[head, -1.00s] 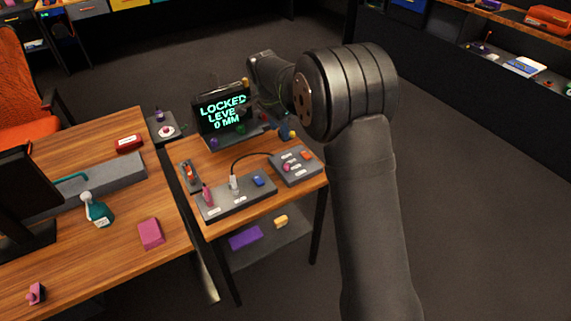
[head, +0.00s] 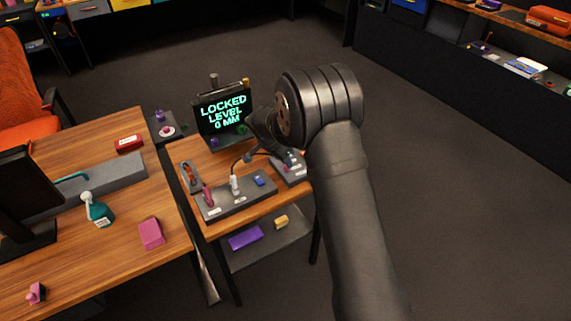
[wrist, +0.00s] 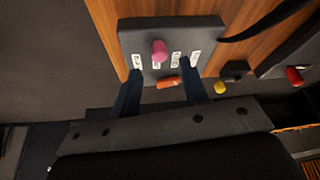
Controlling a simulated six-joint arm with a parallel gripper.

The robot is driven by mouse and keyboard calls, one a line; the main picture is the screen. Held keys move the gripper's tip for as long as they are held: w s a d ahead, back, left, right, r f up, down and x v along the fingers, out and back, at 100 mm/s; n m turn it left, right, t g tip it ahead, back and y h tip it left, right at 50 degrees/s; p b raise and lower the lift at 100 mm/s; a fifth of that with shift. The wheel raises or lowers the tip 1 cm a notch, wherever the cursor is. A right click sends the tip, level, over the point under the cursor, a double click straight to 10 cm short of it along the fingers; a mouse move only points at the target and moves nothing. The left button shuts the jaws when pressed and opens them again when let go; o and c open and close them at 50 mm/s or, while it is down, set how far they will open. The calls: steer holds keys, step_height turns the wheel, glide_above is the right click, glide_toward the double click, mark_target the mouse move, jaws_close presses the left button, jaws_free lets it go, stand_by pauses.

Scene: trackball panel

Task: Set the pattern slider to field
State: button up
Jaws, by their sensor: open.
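A grey control box (wrist: 148,36) with a pink knob (wrist: 159,49) and several small white labels lies ahead of my gripper in the wrist view. The labels are too small to read, so I cannot confirm which setting the knob is at. An orange part (wrist: 168,82) sits at the box's near edge. My gripper (wrist: 160,82) is open, its two dark blue fingers apart, with the knob beyond and between them; nothing is held. In the head view the grey box (head: 291,172) is partly hidden by my arm.
A screen (head: 223,112) at the table's back reads "LOCKED LEVEL 0 MM". Another grey panel (head: 222,207) with a pink lever, a white plug and a blue button lies left of the box. A black cable (wrist: 262,22) runs close by. Yellow (wrist: 220,88) and red (wrist: 293,76) knobs are right.

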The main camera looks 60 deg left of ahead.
mark_target(285, 166)
steer(key=shift+x, duration=2.05)
jaws_close()
